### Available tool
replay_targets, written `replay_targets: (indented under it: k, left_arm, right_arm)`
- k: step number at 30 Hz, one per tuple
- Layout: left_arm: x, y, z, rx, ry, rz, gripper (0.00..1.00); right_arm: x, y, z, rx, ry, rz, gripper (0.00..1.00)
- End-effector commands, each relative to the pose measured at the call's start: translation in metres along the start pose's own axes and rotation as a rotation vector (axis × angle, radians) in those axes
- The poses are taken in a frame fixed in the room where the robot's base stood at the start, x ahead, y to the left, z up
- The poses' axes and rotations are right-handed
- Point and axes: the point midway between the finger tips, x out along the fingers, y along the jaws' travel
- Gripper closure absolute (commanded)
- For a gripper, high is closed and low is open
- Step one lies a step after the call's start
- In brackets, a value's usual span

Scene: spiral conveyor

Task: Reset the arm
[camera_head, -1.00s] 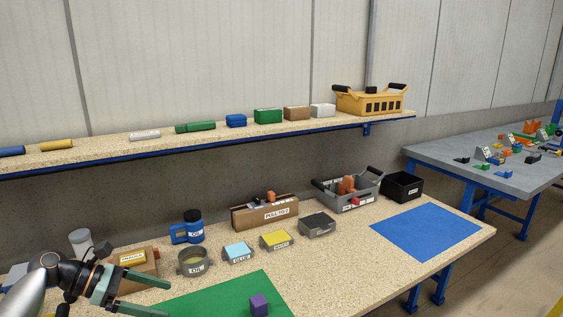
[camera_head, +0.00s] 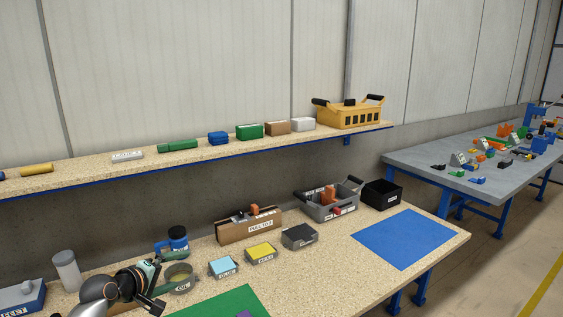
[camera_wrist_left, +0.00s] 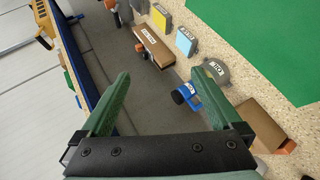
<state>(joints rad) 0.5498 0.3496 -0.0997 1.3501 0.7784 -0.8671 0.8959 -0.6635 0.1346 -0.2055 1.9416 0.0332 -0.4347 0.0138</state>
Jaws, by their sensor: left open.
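My left arm comes in at the lower left of the head view. My right gripper is in neither view.
The blue canister (camera_head: 173,240), brown box (camera_head: 249,226), grey tote (camera_head: 331,204) and black bin (camera_head: 381,194) stand along the bench's back. A shelf (camera_head: 90,172) runs above. The blue mat (camera_head: 405,239) is clear.

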Motion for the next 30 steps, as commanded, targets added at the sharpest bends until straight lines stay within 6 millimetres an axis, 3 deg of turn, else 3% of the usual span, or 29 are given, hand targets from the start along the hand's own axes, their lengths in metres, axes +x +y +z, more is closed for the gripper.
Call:
replay_targets:
  k: [3, 6, 14, 23, 30]
  left_arm:
    - [-0.005, 0.006, -0.046, 0.438, 0.226, -0.019, 0.02]
    - [-0.014, 0.017, -0.074, 0.757, 0.372, -0.061, 0.02]
    - [-0.04, 0.052, -0.112, 1.45, 0.65, -0.215, 0.02]
    - [-0.019, -0.06, -0.008, 1.457, 0.439, -0.213, 0.02]
    - [-0.039, -0.17, 0.111, 1.401, 0.213, -0.21, 0.02]
  right_arm:
    - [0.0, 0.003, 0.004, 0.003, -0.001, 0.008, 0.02]
    - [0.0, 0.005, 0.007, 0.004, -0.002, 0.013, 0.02]
    - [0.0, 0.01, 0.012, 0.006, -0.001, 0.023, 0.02]
    - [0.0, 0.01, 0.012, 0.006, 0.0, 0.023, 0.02]
    - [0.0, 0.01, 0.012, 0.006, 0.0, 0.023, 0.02]
